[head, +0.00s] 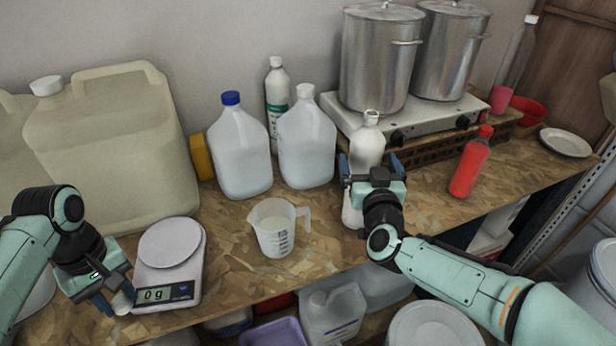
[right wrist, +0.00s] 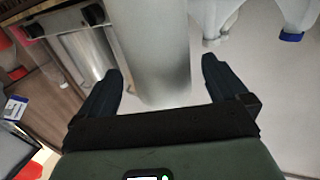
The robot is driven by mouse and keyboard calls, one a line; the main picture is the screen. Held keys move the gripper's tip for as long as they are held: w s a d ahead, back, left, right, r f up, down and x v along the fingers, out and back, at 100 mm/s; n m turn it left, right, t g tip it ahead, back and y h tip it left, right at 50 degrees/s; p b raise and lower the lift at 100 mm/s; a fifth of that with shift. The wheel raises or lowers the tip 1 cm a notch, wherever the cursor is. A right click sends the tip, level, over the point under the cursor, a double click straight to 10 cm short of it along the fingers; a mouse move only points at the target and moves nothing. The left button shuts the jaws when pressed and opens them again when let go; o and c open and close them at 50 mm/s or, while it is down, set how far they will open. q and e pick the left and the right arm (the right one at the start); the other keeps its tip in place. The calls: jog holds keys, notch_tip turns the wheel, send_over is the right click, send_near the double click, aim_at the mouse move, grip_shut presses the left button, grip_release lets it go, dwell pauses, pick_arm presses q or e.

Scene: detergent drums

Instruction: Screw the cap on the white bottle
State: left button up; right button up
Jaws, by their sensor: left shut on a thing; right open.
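The white bottle (head: 367,146) stands upright on the bench, its neck open at the top with no cap on it. My right gripper (head: 371,165) is open, with its fingers on either side of the bottle's body. In the right wrist view the bottle (right wrist: 155,50) shows between the two open fingers (right wrist: 163,90). My left gripper (head: 112,298) is low at the left, beside the scale, and is shut on a small white cap (head: 122,303).
A scale (head: 168,262) reading 0 g and a measuring jug (head: 277,228) stand in front. Large jugs (head: 240,150) stand behind, a beige canister (head: 110,150) at left. A stove (head: 410,120) with steel pots is behind the bottle; a red bottle (head: 470,165) stands to its right.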

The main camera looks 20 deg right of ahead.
pick_arm(q)
jog(key=shift+w+r+p, duration=0.25)
jog(key=shift+r+p, duration=0.4)
jog(key=shift+r, duration=0.15)
jog(key=shift+s, duration=0.1)
pick_arm(e)
jog(key=x, duration=0.5)
jog(key=shift+w, duration=0.1)
jog(key=shift+r, duration=0.1)
